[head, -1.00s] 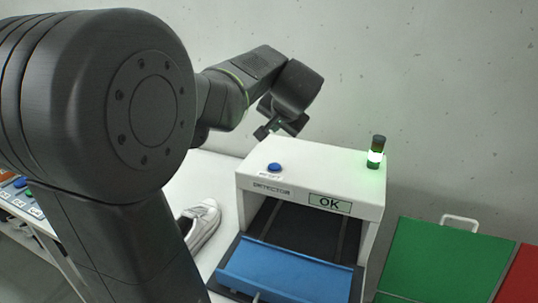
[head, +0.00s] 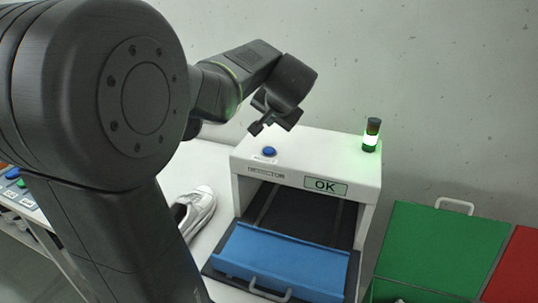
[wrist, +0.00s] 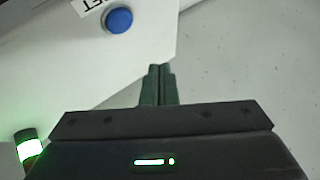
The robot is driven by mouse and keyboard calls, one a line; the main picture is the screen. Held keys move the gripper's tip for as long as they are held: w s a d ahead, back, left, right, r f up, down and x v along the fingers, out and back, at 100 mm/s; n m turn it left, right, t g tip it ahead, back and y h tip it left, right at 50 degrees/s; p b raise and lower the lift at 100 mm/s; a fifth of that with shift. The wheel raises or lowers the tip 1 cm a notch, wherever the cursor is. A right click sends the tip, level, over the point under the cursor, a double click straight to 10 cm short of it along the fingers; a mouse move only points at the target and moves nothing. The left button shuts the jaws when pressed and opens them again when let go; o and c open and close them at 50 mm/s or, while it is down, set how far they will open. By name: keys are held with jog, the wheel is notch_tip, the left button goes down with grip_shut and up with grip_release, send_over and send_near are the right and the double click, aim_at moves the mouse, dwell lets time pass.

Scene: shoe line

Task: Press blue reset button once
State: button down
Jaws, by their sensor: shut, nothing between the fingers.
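The blue reset button (head: 269,152) sits on top of the white detector (head: 236,178), near its left front edge, with a small label beside it. In the wrist view the button (wrist: 118,20) is at the upper left, beyond and left of the fingertips. My gripper (head: 256,129) is shut and empty, in the air above the rear left of the detector. In the wrist view its fingers (wrist: 160,68) are together and apart from the button, over the pale surface past the detector's edge.
The detector's display (head: 325,186) reads OK, and its light tower (head: 371,135) glows green. A blue tray (head: 280,262) lies at the detector's opening. A white shoe (head: 199,212) lies to the left. A green bin (head: 440,246) and a red bin (head: 518,262) stand at right.

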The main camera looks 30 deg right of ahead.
aim_at(270, 152)
jog(key=shift+f+b, duration=1.8)
jog(key=shift+f, duration=1)
jog(key=shift+f, duration=0.1)
jog(key=shift+f+b, duration=0.3)
jog(key=shift+b, duration=0.05)
jog(key=shift+f+b, duration=0.45)
jog(key=shift+f, duration=0.05)
jog(key=shift+r, duration=0.15)
dwell(0.4)
jog(key=shift+r+p, duration=0.75)
jog(key=shift+r, duration=0.05)
jog(key=shift+r+p, duration=1.8)
jog(key=shift+r, duration=0.7)
